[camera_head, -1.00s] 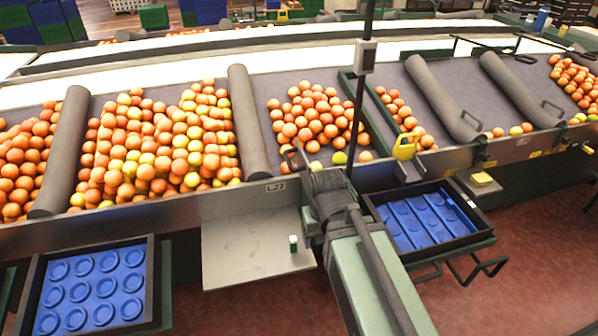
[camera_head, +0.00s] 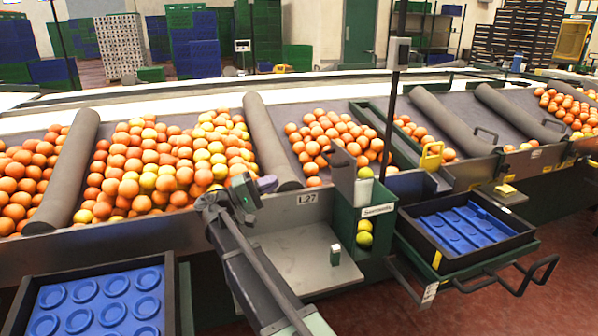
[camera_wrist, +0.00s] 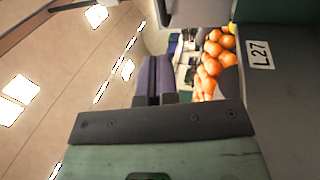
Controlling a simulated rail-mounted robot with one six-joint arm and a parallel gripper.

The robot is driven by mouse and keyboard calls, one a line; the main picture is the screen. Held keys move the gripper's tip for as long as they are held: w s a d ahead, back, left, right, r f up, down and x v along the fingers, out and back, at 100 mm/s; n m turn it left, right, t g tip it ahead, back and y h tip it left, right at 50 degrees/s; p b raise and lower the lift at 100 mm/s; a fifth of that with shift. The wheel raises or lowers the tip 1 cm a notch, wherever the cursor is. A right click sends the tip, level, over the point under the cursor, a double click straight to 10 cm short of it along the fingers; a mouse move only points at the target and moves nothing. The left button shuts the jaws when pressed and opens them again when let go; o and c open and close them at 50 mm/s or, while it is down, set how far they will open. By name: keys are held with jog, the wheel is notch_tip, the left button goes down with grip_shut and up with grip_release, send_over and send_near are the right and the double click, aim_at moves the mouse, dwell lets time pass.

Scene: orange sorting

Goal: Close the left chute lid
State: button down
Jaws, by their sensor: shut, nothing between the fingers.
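The left chute is a green box (camera_head: 376,229) labelled "Seconds", at the front of the sorting line right of the L27 tag. A grey plate, apparently its lid (camera_head: 343,178), stands upright at its left side, with a dark bar handle (camera_head: 343,152) at the top. Yellow-green fruit (camera_head: 365,173) shows beside the plate, and more in the front opening. My gripper (camera_head: 266,184) is left of the lid, apart from it, over the line's front edge. Its purple fingers also show in the wrist view (camera_wrist: 153,76), together and empty. The lid is not clearly identifiable there.
A yellow handle (camera_head: 431,155) stands at another chute on the right. Blue trays lie at lower left (camera_head: 98,303) and right (camera_head: 465,228). A grey plate (camera_head: 305,262) lies below the line. Grey rollers (camera_head: 270,140) divide the heaped oranges (camera_head: 165,165).

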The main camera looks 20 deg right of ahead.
aim_at(325, 159)
jog(key=w+p+x, duration=0.1)
jog(key=p+x, duration=0.2)
jog(key=x, duration=1.1)
jog(key=shift+s+p, duration=0.4)
jog(key=shift+s, duration=0.1)
jog(key=shift+d, duration=0.1)
jog(key=shift+d, duration=0.1)
